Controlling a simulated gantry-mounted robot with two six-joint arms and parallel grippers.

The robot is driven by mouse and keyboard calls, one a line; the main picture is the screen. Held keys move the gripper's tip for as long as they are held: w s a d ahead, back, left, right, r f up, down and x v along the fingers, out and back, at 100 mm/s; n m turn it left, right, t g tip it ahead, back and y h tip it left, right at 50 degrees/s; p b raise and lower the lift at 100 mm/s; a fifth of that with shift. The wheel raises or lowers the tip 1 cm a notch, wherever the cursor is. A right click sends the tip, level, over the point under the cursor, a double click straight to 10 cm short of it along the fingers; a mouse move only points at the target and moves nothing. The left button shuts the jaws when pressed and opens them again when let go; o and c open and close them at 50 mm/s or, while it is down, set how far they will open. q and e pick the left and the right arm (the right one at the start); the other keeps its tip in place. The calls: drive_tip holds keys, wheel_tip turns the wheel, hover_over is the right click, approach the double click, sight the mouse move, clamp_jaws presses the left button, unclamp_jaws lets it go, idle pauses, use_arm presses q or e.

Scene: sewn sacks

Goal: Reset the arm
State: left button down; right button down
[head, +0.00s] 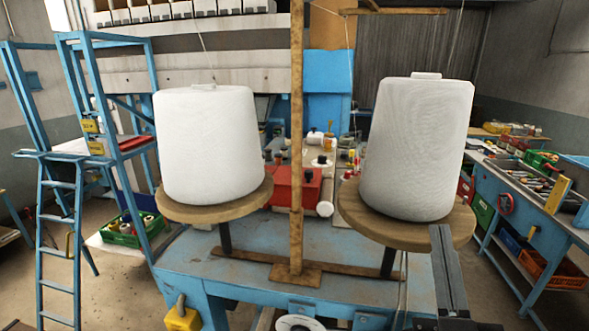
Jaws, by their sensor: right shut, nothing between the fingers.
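My right gripper (441,232) is at the lower right of the head view, dark grey and pointing up. It is shut and empty, in front of the right round wooden platform (362,217). Whether it touches the platform's edge I cannot tell. My left gripper is not in view. A large white spool (208,145) stands upright on the left wooden platform (215,212). A second white spool (415,150) stands upright on the right platform.
A wooden post (296,140) rises between the spools from a blue machine table (240,275). Blue ladder framing (75,200) stands at left. A workbench (530,195) with tools and bins is at right. Bare floor shows at lower left.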

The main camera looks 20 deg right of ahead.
drive_tip(key=a+r+t+y+p, duration=0.1)
drive_tip(key=a+r+t+y, duration=0.15)
drive_tip(key=r, duration=0.45)
drive_tip(key=a+r+t+y, duration=0.2)
drive_tip(key=r+t, duration=0.1)
drive_tip(key=r, duration=0.4)
drive_tip(key=a+r+n+t+y, duration=0.2)
drive_tip(key=a+y, duration=0.5)
drive_tip(key=y, duration=0.5)
drive_tip(key=shift+r+n+t, duration=0.35)
drive_tip(key=shift+r+n, duration=0.1)
drive_tip(key=shift+n, duration=0.45)
drive_tip(key=shift+a, duration=0.1)
